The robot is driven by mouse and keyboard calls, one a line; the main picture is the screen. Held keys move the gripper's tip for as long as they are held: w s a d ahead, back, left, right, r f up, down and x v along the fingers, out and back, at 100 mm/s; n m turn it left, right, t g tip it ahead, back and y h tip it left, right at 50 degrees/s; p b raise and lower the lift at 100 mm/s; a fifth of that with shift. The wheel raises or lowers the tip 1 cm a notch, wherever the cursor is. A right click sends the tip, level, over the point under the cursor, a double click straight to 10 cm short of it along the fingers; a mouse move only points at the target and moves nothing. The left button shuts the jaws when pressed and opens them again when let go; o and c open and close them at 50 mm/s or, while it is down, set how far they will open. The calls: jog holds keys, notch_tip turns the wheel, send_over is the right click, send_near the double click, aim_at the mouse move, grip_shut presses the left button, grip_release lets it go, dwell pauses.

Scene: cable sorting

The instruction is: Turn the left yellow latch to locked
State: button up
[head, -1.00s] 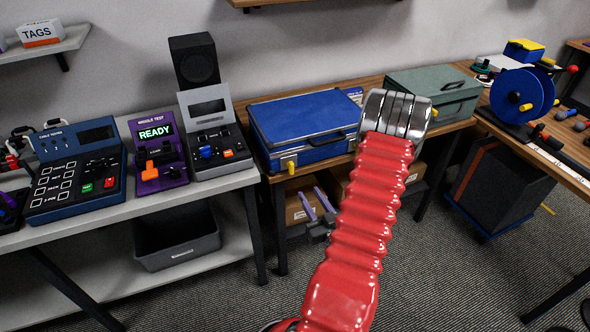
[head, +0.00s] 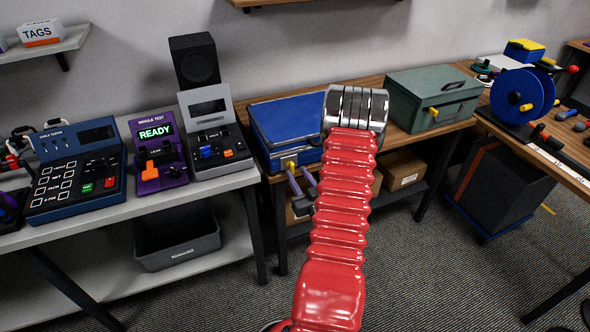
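The blue case (head: 283,122) lies closed on the wooden bench, partly hidden by my red arm. Its left yellow latch (head: 291,164) shows on a metal plate at the front left. The rest of the case's front, with its handle, is behind my arm. My gripper (head: 297,171) has two purple fingers pointing up toward the case front. A gap shows between them, and it looks empty. The fingertips are just below the left latch; I cannot tell whether they touch it.
A green case (head: 425,88) with a yellow latch (head: 433,111) stands right of the blue case. A module tester (head: 157,150) reading READY and a grey device (head: 215,140) stand to the left. A cardboard box (head: 402,170) sits on the shelf below the bench.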

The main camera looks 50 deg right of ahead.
aim_at(294, 167)
jog(key=shift+x, duration=1.75)
jog(key=shift+c, duration=0.4)
grip_shut()
jog(key=shift+d, duration=0.1)
